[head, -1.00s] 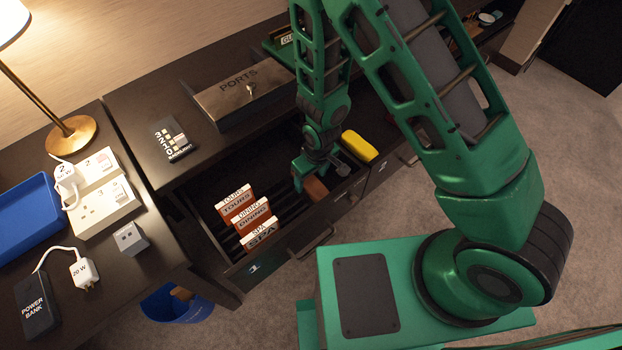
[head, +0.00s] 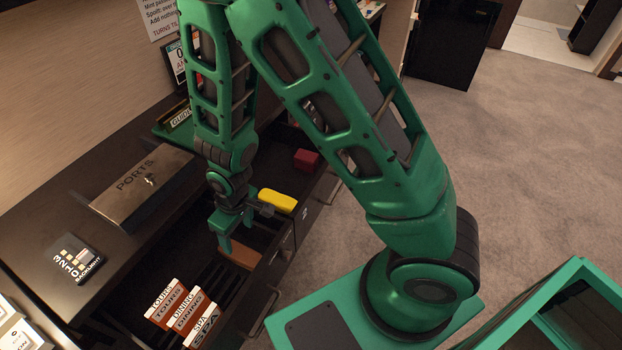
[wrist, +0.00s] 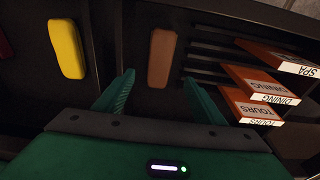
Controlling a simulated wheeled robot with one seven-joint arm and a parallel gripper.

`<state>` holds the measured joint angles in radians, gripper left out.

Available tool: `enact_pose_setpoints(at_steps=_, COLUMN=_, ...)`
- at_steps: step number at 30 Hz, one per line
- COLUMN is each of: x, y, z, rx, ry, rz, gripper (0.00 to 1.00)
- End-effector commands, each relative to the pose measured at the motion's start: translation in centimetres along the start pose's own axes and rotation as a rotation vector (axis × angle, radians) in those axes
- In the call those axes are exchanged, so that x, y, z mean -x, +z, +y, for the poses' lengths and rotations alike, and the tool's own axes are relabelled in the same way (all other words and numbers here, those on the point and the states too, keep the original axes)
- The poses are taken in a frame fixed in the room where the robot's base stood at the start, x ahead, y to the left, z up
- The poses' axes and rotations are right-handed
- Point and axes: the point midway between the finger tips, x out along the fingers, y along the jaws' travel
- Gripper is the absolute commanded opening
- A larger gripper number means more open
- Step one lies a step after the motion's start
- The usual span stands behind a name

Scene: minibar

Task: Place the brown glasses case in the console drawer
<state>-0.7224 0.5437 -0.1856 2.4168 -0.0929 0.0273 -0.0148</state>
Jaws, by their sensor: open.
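The brown glasses case (wrist: 161,57) lies in the open console drawer (head: 205,282), in a section beside the slotted part with the cards. In the head view the brown case (head: 237,254) shows just below my gripper. My gripper (head: 222,238) is open and empty; in the wrist view its two fingers (wrist: 158,95) point toward the case, which lies ahead between their lines and apart from them. The yellow case (wrist: 67,48) lies to the left of the brown one in the wrist view; it is also in the head view (head: 277,201).
Several upright cards (head: 185,310) labelled Tours, Dining and Spa stand in the drawer. A Ports box (head: 142,187) and a backlight card (head: 77,260) sit on the console top. A red box (head: 307,160) lies farther back.

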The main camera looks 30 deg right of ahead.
Motion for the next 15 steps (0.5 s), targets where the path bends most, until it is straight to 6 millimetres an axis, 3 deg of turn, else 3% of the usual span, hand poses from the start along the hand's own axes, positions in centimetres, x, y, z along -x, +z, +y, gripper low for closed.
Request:
enact_pose_setpoints(at_steps=4, x=0.3, y=0.0, z=0.4, rx=-0.008, ry=0.002, rz=0.000, gripper=0.64)
enact_pose_setpoints(at_steps=7, x=1.8, y=0.1, z=2.1, rx=-0.046, ry=0.013, rz=-0.001, gripper=0.64)
enact_pose_setpoints(at_steps=11, x=5.5, y=1.1, z=6.3, rx=-0.146, ry=0.037, rz=-0.012, gripper=0.64)
enact_pose_setpoints(at_steps=15, x=10.6, y=3.6, z=11.4, rx=-0.287, ry=0.066, rz=-0.032, gripper=0.64)
